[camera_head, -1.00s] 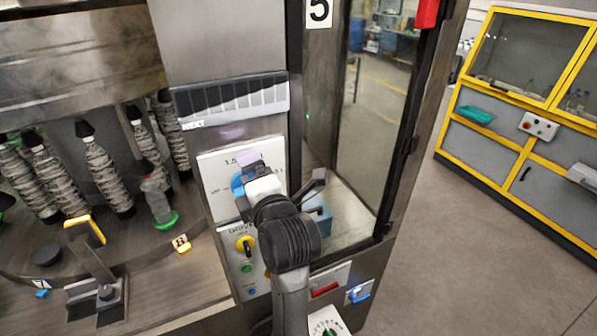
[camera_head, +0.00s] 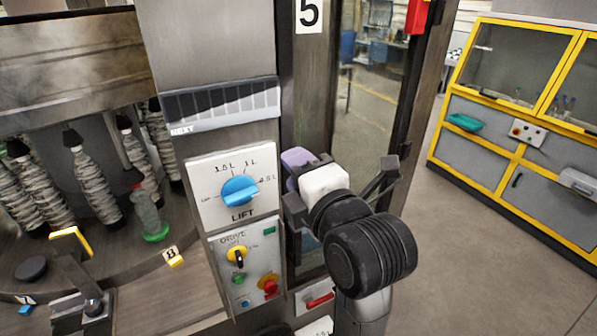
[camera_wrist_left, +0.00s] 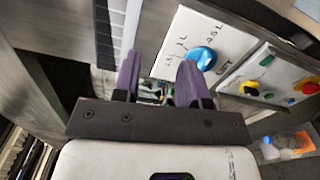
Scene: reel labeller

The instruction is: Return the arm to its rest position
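My left arm comes in from the bottom of the head view. Its gripper (camera_head: 300,158), with purple fingers, is beside the right edge of the LIFT panel, in front of the machine's glass enclosure. In the left wrist view the two purple fingers (camera_wrist_left: 157,78) stand apart with nothing held between them. The blue LIFT dial (camera_head: 238,190) is fully visible, left of the gripper and apart from it. The dial also shows in the left wrist view (camera_wrist_left: 201,59), beyond the right finger. My right gripper is not in view.
A carousel with wrapped reels and a green-based bottle (camera_head: 147,213) is at left. Open floor (camera_head: 480,240) lies at right, before a yellow-framed cabinet (camera_head: 510,130).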

